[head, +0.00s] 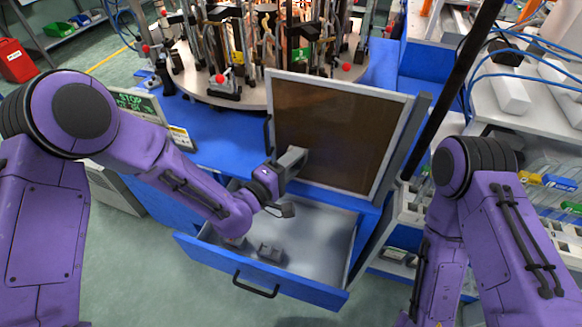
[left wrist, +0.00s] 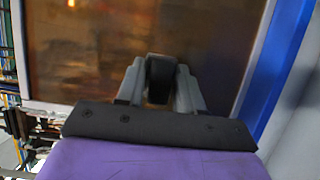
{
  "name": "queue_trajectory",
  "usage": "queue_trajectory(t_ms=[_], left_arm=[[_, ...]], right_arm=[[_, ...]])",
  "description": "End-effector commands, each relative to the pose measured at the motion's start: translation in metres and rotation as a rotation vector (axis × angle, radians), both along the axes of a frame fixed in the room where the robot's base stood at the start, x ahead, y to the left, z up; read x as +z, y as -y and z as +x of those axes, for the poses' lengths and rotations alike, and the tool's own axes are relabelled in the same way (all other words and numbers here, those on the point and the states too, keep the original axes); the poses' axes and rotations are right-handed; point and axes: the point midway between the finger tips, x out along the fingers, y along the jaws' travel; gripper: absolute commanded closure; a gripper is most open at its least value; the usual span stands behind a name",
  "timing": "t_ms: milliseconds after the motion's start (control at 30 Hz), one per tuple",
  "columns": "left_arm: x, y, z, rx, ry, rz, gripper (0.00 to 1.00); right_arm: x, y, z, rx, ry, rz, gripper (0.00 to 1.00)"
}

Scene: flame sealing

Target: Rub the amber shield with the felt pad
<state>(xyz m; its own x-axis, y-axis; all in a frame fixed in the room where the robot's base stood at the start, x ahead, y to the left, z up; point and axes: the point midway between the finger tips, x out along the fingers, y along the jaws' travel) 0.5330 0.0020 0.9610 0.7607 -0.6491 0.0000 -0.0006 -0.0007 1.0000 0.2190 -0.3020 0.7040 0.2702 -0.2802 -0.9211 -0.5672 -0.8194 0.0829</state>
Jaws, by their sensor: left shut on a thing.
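The amber shield (head: 335,130) is a brown see-through panel in a pale frame, upright in front of the round machine table; it fills much of the left wrist view (left wrist: 95,50). My left gripper (head: 293,158) is at the lower left part of the shield. In the left wrist view its fingers are shut on a dark block, the felt pad (left wrist: 160,78), which faces the panel. The pad looks close against the panel, but I cannot tell if it touches. In the head view the pad cannot be made out clearly. My right gripper is out of view.
An open blue drawer (head: 262,279) sticks out below the shield, with small grey pieces (head: 270,253) inside. A dark post (head: 455,90) rises right of the shield. The round table (head: 200,87) with tubes and burners is behind. A white rack stands at right.

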Motion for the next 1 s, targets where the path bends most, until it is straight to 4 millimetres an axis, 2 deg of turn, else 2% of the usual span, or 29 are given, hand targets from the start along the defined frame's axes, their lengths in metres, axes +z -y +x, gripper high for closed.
queue_trajectory(t_ms=[500, 1000], left_arm=[[0.0000, 0.0003, 0.0005, 0.000, 0.000, 0.000, 0.88], [-0.0002, 0.0036, 0.0098, -0.001, 0.001, -0.001, 0.88]], right_arm=[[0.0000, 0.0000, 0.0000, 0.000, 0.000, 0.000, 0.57], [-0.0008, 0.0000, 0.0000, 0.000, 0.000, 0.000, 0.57]])
